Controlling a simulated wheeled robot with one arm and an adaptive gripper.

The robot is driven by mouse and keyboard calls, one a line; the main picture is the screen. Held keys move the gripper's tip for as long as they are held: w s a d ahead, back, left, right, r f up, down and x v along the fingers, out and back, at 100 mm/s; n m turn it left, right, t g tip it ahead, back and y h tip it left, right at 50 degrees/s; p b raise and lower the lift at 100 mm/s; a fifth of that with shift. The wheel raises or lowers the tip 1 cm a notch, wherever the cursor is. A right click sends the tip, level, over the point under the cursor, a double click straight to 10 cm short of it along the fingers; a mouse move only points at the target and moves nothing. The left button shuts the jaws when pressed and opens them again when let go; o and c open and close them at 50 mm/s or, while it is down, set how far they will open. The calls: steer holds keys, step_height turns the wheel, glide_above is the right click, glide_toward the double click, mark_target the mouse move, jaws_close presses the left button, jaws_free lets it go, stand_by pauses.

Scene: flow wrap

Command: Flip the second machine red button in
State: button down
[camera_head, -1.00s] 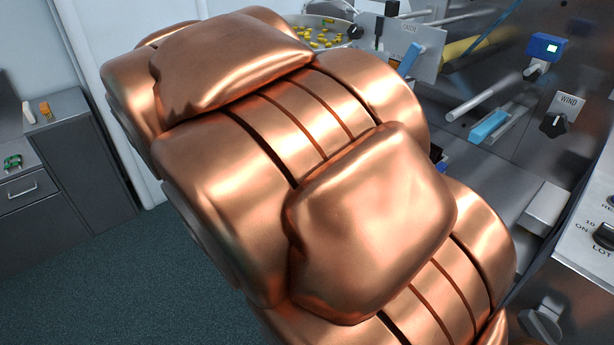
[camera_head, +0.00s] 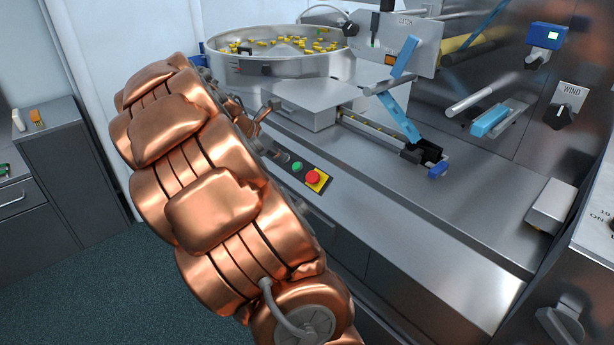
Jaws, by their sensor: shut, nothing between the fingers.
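A red mushroom button (camera_head: 313,177) stands on a yellow plate on the front panel of the steel machine (camera_head: 410,200). A green button (camera_head: 297,167) is just to its left. My copper arm fills the left middle of the view and hides part of the machine's front. My gripper (camera_head: 262,112) shows only in part behind the arm, near the machine's front edge below the round bowl. It is shut and empty, up and left of the red button and apart from it.
A round steel bowl (camera_head: 280,62) with yellow pieces sits on the machine. A blue strip (camera_head: 400,118) runs down to a dark block on the deck. A WIND knob (camera_head: 560,116) is at right. Grey cabinets (camera_head: 68,165) stand at left, with open floor between.

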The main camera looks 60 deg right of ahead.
mark_target(311, 177)
steer(key=p+x, duration=0.1)
steer(key=x, duration=1.1)
steer(key=shift+s+d, duration=0.1)
steer(key=shift+x, duration=0.85)
steer(key=shift+f+p, duration=0.1)
steer(key=shift+p, duration=0.2)
